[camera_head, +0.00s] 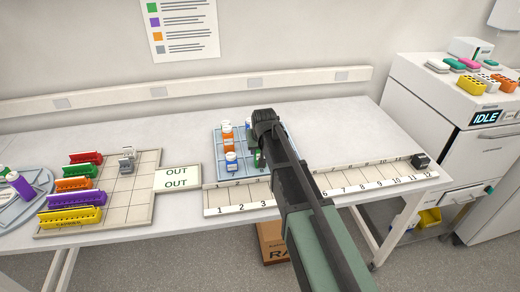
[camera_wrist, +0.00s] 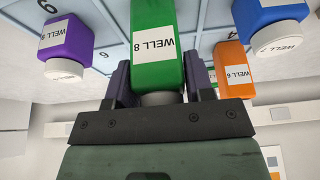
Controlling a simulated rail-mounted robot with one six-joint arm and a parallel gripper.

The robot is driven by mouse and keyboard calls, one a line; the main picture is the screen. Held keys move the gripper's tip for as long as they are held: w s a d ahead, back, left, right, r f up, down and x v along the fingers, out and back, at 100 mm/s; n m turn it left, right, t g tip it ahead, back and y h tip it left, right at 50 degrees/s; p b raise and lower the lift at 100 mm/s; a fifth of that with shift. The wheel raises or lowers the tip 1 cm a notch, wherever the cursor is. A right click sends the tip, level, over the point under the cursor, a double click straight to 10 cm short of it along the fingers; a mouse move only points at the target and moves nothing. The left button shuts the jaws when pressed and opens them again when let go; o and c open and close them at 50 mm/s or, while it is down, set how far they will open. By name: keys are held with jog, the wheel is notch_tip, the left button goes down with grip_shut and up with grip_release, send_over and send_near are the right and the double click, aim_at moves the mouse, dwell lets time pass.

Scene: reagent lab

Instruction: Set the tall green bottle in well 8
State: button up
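The tall green bottle (camera_wrist: 155,45), labelled WELL 8, fills the upper middle of the wrist view. Its pale cap (camera_wrist: 162,98) points toward my palm. My gripper (camera_wrist: 160,80) has one dark finger close along each side of the bottle, with no clear gap, and looks shut on it. The bottle's far end is out of the picture. In the head view my gripper (camera_head: 262,150) is over the right side of the blue rack (camera_head: 220,140), and only a sliver of green shows beside it. A strip numbered 1 to 12 (camera_head: 237,208) lies along the front; my arm hides its middle.
In the wrist view, a purple bottle (camera_wrist: 67,40), an orange bottle (camera_wrist: 232,65) and a blue bottle (camera_wrist: 268,15) stand close around. A small dark device (camera_head: 420,162) sits at the strip's right end. Coloured racks (camera_head: 75,200) stand on the left. The table's right back is clear.

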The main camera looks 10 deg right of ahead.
jog(key=o, duration=0.3)
jog(key=shift+o, duration=0.2)
jog(key=shift+r, duration=0.15)
jog(key=p+v, duration=1.2)
jog(key=s+f+g, duration=0.1)
jog(key=s+g, duration=0.3)
jog(key=s, duration=1.8)
jog(key=shift+g, duration=0.3)
